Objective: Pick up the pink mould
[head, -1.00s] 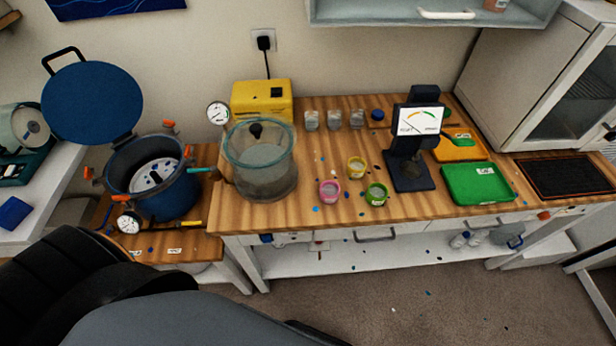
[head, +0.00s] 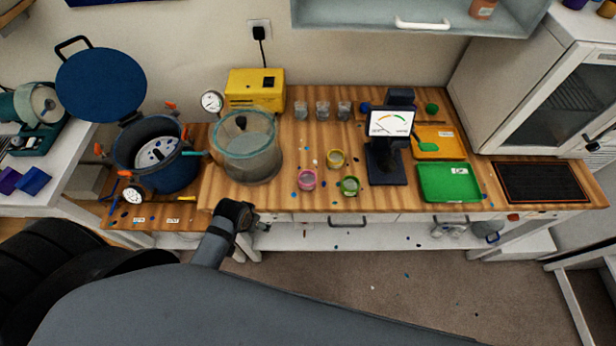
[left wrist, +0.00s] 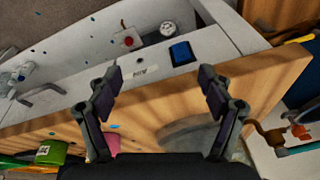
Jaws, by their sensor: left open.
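The pink mould (head: 307,184) is a small round cup on the wooden bench, near its front edge, beside the yellow cup (head: 336,159) and green cup (head: 350,187). In the head view my left gripper (head: 251,217) is at the bench's front edge, left of the pink mould and apart from it; the wrist hides most of it. In the left wrist view the gripper (left wrist: 160,78) is open with nothing between its fingers. The pink mould (left wrist: 113,146) shows low there, partly hidden by a finger, and the green cup (left wrist: 50,152) is left of it. My right gripper is not in view.
A glass chamber (head: 248,160) stands left of the cups, with a yellow pump (head: 245,90) behind it. A gauge stand (head: 387,165) and green tray (head: 449,182) stand to the right. Small blue bits lie around the cups. A blue pot (head: 165,170) is at far left.

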